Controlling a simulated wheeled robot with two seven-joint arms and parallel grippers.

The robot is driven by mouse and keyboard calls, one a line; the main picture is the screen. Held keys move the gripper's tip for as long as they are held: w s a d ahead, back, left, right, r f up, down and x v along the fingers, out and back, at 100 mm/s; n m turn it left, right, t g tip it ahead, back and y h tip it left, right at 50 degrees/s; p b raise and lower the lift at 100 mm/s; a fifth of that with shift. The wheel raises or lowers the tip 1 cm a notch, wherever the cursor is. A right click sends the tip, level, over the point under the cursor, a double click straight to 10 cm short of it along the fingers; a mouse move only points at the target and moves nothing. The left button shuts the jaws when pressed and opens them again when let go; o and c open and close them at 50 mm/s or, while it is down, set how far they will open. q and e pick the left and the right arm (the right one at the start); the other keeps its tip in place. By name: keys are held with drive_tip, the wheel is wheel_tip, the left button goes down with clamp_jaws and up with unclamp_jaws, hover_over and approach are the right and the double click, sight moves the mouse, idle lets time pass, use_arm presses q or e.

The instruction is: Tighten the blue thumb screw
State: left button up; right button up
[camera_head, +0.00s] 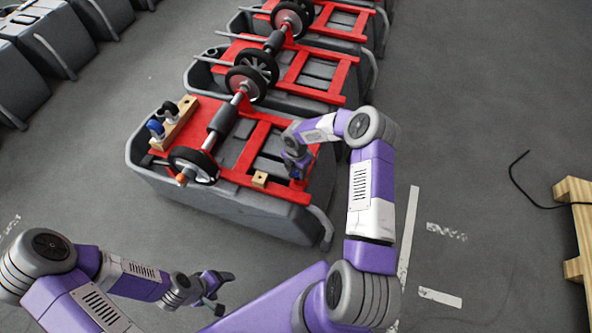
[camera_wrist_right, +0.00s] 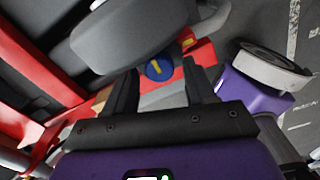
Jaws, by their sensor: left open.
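The blue thumb screw (camera_wrist_right: 158,69), with a yellow mark across its face, shows in the right wrist view on a red part. My right gripper (camera_wrist_right: 159,80) is open, with one dark finger on each side of the screw in that view. I cannot tell whether the fingers touch it. In the head view my right gripper (camera_head: 297,170) is at the right side of the nearest tank's red frame (camera_head: 254,134) and largely hides the screw. My left gripper (camera_head: 213,295) is open and empty above the floor, in front of the tank.
More tanks stand behind. A wooden pallet (camera_head: 575,205) and black cable (camera_head: 522,187) lie at right. Floor between is clear.

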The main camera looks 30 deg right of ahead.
drive_tip(key=c, duration=0.9)
drive_tip(key=shift+m, duration=0.4)
drive_tip(key=m, duration=0.3)
drive_tip(key=shift+w+m+b, duration=0.1)
drive_tip(key=shift+m+b, duration=0.2)
drive_tip(key=m, duration=0.3)
drive_tip(key=shift+m, duration=0.3)
drive_tip(key=m, duration=0.3)
drive_tip(key=shift+w+d+m+b, duration=0.1)
drive_tip(key=shift+w+m+b, duration=0.05)
drive_tip(key=shift+m+b, duration=0.2)
drive_tip(key=shift+m, duration=2.05)
drive_tip(key=shift+d, duration=0.1)
